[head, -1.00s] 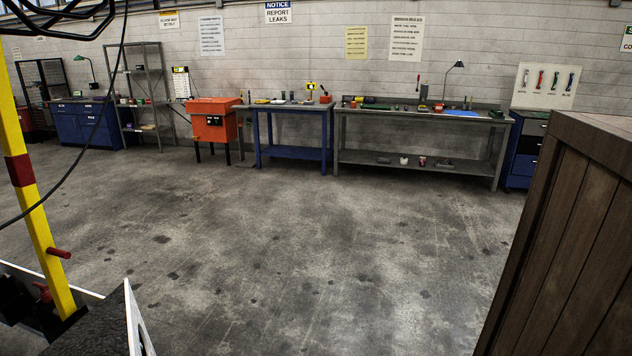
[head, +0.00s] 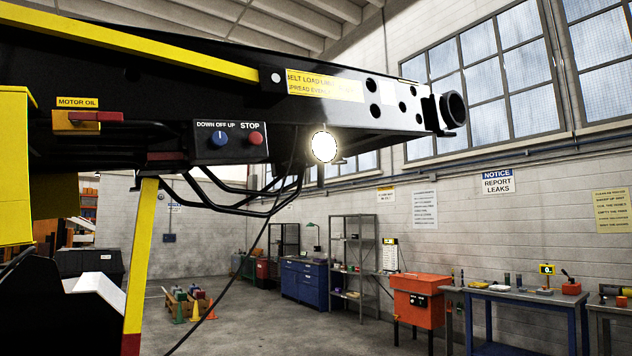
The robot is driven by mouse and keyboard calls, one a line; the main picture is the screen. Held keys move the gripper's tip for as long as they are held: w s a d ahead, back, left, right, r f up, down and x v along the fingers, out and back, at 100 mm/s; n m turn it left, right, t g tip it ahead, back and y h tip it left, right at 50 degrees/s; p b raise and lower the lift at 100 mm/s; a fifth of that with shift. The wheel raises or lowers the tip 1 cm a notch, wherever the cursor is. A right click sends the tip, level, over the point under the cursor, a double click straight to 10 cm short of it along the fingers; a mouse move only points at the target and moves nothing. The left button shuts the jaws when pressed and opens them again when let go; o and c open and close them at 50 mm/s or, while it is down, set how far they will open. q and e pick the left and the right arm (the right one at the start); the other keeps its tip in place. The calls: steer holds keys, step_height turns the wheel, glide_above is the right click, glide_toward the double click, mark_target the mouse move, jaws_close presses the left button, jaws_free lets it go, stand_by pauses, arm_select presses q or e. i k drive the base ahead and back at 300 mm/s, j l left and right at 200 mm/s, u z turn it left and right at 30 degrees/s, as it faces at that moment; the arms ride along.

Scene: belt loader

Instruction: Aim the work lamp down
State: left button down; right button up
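The work lamp (head: 325,147) shows as a bright white glowing disc just under the lower edge of the black loader boom (head: 340,108). Its lit face points toward my camera rather than at the floor. The glare hides its housing, and only a small dark bit shows at its right side. A hanging black cable passes just left of it. Neither of my grippers is in view.
A control box (head: 231,141) with a blue knob and a red stop button sits on the boom left of the lamp. Black hoses (head: 235,208) loop below. A yellow post (head: 143,255) stands at left. Workbenches and an orange cabinet (head: 421,299) line the far wall.

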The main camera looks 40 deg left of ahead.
mark_target(320, 147)
steer(key=i+j+u, duration=0.15)
steer(key=i+u, duration=0.6)
steer(key=i+l+u, duration=0.15)
steer(key=i+u, duration=0.25)
steer(key=i, duration=0.1)
